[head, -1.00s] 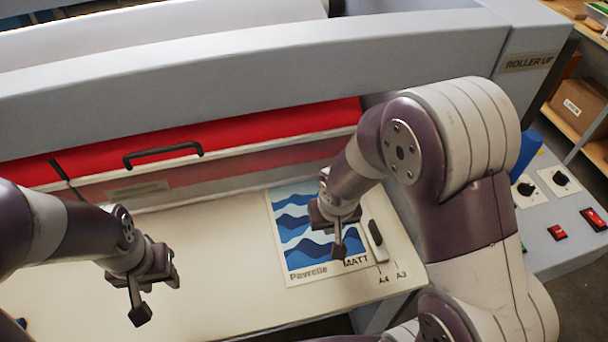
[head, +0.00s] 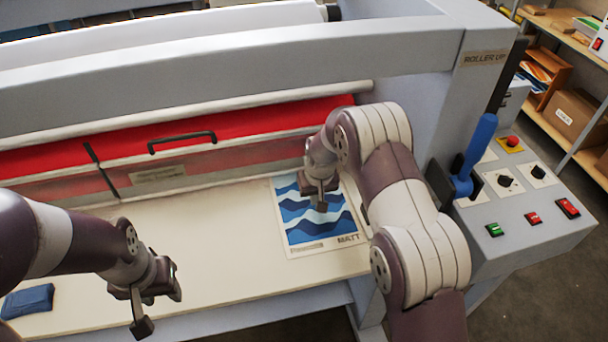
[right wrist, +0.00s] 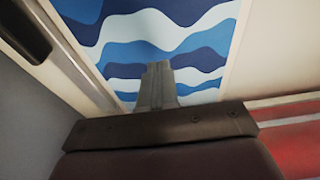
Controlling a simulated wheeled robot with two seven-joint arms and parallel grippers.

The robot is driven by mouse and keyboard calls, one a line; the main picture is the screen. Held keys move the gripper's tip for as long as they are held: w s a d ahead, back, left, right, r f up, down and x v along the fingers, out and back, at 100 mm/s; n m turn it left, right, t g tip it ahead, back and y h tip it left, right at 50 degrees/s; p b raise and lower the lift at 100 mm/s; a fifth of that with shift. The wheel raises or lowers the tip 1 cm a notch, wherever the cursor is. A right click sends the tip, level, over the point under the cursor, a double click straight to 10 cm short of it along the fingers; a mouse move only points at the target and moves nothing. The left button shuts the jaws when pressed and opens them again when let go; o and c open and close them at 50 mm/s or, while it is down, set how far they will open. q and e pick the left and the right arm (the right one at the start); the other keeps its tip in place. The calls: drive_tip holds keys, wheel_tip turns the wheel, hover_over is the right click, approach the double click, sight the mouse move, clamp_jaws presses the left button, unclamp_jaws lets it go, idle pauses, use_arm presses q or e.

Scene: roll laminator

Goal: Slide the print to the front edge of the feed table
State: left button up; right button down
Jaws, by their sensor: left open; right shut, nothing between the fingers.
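The print (head: 305,236), a sheet with blue and white waves and the word MATT, lies flat on the right part of the cream feed table (head: 190,240). My right gripper (head: 321,204) is shut and empty, over the upper part of the print. In the right wrist view its fingers (right wrist: 157,85) point down at the wave pattern; I cannot tell whether they touch it. The print also shows in the right wrist view (right wrist: 150,40). My left gripper (head: 142,318) is open and empty, over the table's front edge at the left, apart from the print.
A red roller cover with a black handle (head: 182,142) lies behind the table. A blue lever (head: 475,150) and a control panel (head: 530,205) stand at the right. A folded blue cloth (head: 28,301) lies at the table's left. The middle of the table is clear.

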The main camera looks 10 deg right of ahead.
sight(318, 221)
drive_tip(key=shift+s+f, duration=0.1)
drive_tip(key=shift+f, duration=0.45)
drive_tip(key=shift+f, duration=0.1)
drive_tip(key=shift+f+b, duration=0.2)
drive_tip(key=shift+b, duration=0.15)
drive_tip(key=shift+f, duration=0.4)
drive_tip(key=shift+s+f+b, duration=0.1)
drive_tip(key=shift+b, duration=0.25)
drive_tip(key=shift+s+p, duration=0.45)
drive_tip(key=shift+s, duration=1.6)
